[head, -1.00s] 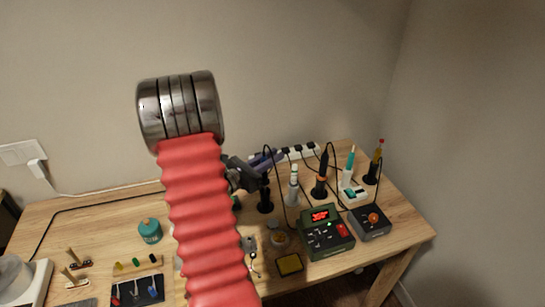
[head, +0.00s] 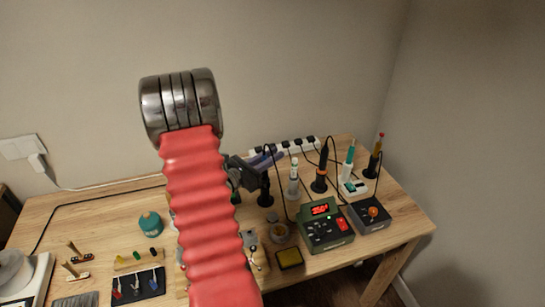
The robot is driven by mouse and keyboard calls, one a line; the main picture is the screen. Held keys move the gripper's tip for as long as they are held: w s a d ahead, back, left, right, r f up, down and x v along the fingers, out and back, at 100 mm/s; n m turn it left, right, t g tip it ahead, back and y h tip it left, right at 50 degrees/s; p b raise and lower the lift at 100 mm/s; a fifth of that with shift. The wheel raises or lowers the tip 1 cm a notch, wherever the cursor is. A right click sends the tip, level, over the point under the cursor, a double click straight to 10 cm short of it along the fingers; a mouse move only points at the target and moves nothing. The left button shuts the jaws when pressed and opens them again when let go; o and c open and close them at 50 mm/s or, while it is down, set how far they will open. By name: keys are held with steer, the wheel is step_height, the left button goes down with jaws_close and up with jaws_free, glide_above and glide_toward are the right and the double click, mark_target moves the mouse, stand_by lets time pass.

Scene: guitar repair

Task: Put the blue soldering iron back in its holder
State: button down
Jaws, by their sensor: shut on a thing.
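A blue-violet soldering iron (head: 270,158) lies nearly level in the air in the middle of the view, in front of the back wall and power strip. My gripper (head: 259,170) is shut on it; my red arm sleeve and dark gripper body cover part of both. A black holder (head: 265,196) stands on the bench just below my gripper. No iron can be made out in it, though its top is close behind or under the gripper. I cannot tell whether the iron touches the holder.
In front are a green station (head: 325,230), a grey one (head: 370,215) and a yellow sponge (head: 290,258). The bench's back left is largely clear.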

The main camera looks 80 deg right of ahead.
steer(key=shift+f, duration=0.15)
steer(key=shift+f, duration=0.65)
steer(key=c, duration=1.6)
jaws_free()
steer(key=shift+o, duration=0.2)
steer(key=o, duration=0.6)
steer(key=shift+w, duration=0.1)
